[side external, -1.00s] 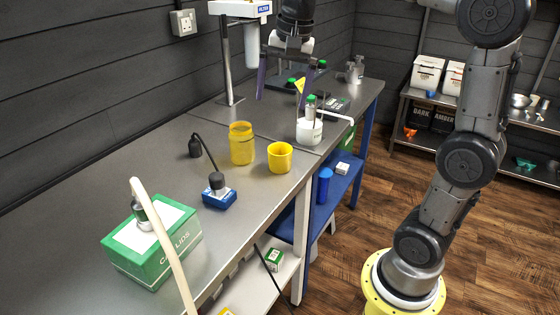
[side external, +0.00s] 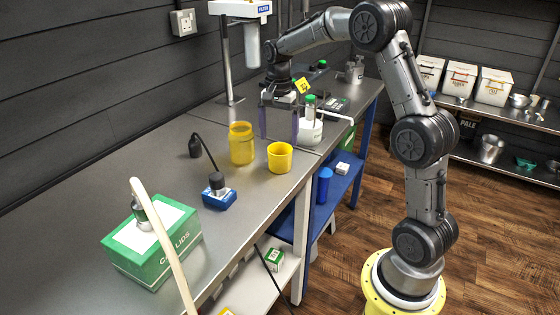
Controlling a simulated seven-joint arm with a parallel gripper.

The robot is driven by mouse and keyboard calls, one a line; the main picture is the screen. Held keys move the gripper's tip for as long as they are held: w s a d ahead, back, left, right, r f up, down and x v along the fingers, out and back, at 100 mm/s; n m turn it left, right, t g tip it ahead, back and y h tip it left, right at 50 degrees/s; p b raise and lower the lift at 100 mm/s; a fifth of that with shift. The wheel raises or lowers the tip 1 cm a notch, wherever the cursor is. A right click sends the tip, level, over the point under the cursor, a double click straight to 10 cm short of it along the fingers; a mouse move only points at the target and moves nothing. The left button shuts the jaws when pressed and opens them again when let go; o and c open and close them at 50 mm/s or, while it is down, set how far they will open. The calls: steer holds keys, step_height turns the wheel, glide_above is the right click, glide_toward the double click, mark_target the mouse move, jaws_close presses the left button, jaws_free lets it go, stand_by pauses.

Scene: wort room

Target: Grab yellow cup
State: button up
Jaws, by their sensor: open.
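The yellow cup (side external: 280,158) is a short, open-topped cup standing upright on the steel bench near its front edge. A taller yellow translucent jar (side external: 242,144) stands just to its left. My gripper (side external: 279,137) points down behind the cup, with its two purple fingers spread apart and nothing seen between them. The right finger is close to a white container (side external: 310,131) holding a green-capped tube; I cannot tell whether they touch. The cup is fully in view.
A filter unit (side external: 252,40) hangs on a post behind. A dark plug with a cord and a blue block (side external: 219,197) lie left of the cup. A green lids box (side external: 152,240) sits at the front left. The bench between cup and box is partly clear.

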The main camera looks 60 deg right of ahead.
mark_target(280, 151)
steer(key=shift+s+d+f, duration=0.1)
steer(key=shift+d+f, duration=0.05)
steer(key=shift+f, duration=2.9)
steer(key=c, duration=1.1)
